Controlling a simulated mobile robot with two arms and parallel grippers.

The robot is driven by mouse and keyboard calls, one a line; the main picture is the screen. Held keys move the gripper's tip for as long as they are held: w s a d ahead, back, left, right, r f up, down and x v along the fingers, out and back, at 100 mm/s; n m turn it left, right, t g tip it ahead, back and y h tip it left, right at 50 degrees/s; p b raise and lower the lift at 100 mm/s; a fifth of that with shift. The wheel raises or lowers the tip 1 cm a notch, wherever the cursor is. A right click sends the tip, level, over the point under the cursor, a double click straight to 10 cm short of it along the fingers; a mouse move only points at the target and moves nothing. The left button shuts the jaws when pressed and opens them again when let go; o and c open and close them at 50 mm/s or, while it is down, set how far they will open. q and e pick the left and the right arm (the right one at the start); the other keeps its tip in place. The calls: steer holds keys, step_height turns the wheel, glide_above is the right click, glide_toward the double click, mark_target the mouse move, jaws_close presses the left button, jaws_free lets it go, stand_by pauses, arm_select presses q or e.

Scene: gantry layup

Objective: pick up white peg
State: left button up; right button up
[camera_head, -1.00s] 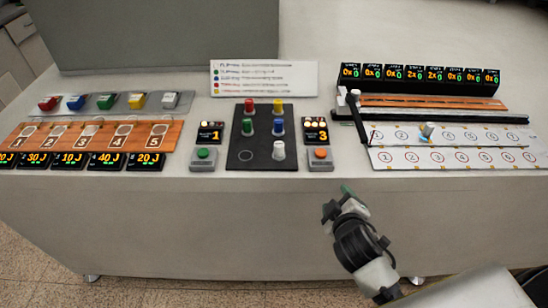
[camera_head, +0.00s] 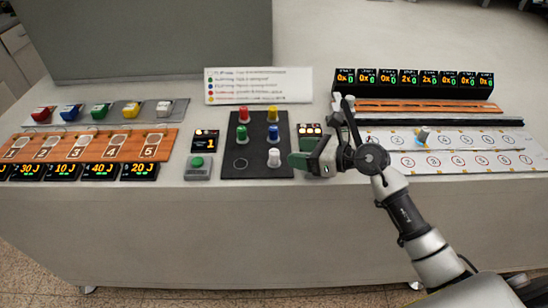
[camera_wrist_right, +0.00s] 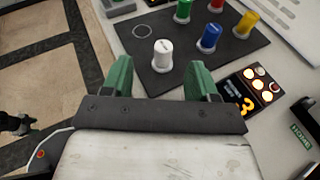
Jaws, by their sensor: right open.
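The white peg (camera_head: 274,157) stands upright at the front right of the black peg board (camera_head: 257,165). In the right wrist view the white peg (camera_wrist_right: 162,56) shows ahead of the fingertips, between their lines. My right gripper (camera_head: 300,152) is to the right of the white peg in the head view, over the right-hand button and display. Its green fingers (camera_wrist_right: 158,75) are spread apart with nothing between them. The empty ring on the board (camera_head: 240,165) is left of the white peg. My left gripper is not in view.
Red (camera_head: 244,115), yellow (camera_head: 272,114), green (camera_head: 241,132) and blue (camera_head: 276,133) pegs stand near the white one. A green button box (camera_head: 198,166) is to the left. A numbered white board (camera_head: 470,161) lies to the right. A text card (camera_head: 258,86) lies behind.

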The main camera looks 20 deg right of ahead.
mark_target(268, 161)
steer(key=shift+w+d+f+n+g+h, duration=0.15)
steer(key=shift+d+f+n+g+h, duration=0.15)
steer(key=shift+d+n, duration=0.1)
steer(key=shift+w+a+f, duration=0.1)
steer(key=shift+w+f, duration=0.05)
steer(key=shift+f, duration=0.05)
steer(key=p+x, duration=0.1)
steer(key=x, duration=0.3)
steer(key=shift+w+a+f, duration=0.15)
steer(key=shift+w+a, duration=0.05)
steer(key=shift+a, duration=0.1)
steer(key=shift+w+a+f+p, duration=0.1)
steer(key=shift+w+a+p, duration=0.25)
steer(key=shift+a+p, duration=0.05)
steer(key=p+x, duration=0.1)
steer(key=x, duration=0.2)
steer(key=shift+w+a+f, duration=0.1)
steer(key=shift+a, duration=0.15)
steer(key=shift+w+a+f, duration=0.25)
steer(key=shift+w+a, duration=0.05)
steer(key=shift+a, duration=0.05)
steer(key=shift+d, duration=0.1)
